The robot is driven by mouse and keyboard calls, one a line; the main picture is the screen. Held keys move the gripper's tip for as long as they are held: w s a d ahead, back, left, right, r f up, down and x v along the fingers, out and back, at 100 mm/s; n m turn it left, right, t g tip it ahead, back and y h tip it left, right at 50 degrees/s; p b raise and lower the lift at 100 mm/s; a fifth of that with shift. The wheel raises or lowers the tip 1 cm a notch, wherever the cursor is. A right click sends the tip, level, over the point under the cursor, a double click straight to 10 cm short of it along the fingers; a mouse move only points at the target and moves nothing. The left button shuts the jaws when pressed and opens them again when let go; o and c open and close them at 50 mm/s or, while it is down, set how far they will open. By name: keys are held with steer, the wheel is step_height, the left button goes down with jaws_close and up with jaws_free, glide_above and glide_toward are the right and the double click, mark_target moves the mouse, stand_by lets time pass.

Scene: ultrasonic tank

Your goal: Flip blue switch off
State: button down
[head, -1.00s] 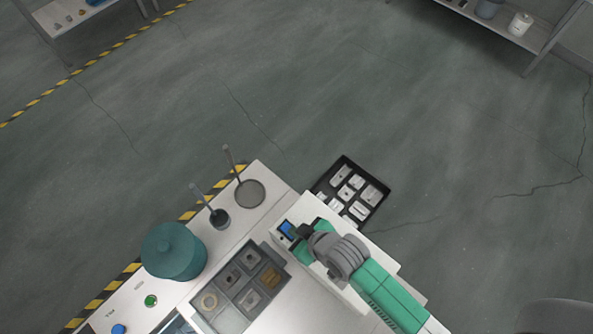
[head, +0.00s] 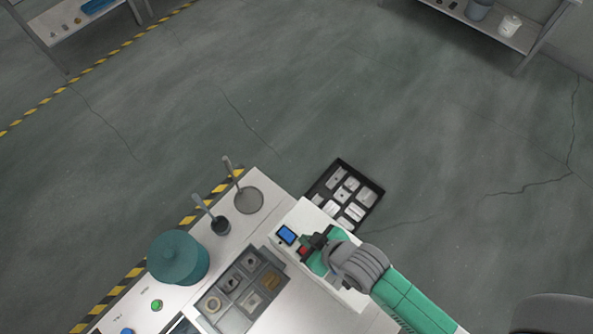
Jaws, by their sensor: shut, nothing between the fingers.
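A blue rectangular face (head: 287,234) shows on top of the white box at the right end of the bench. I cannot tell whether it is a switch or a small screen. A small red part (head: 303,251) sits just below and right of it. A round blue button or knob (head: 127,331) is cut by the bottom edge of the head view; its on or off state is not readable. My gripper (head: 312,243) is shut and empty over the white box, right of the blue face and close to the red part. I cannot tell whether it touches anything.
A white box (head: 306,217) lies under my gripper. A black tray of metal parts (head: 376,190) is behind it. A grey divided tray (head: 227,322), a teal lidded pot (head: 178,258), a green button (head: 157,305) and two upright-handled tools stand left. Open floor lies beyond.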

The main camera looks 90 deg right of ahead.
steer(key=v, duration=0.5)
steer(key=shift+s+a+f, duration=0.25)
steer(key=shift+f, duration=0.05)
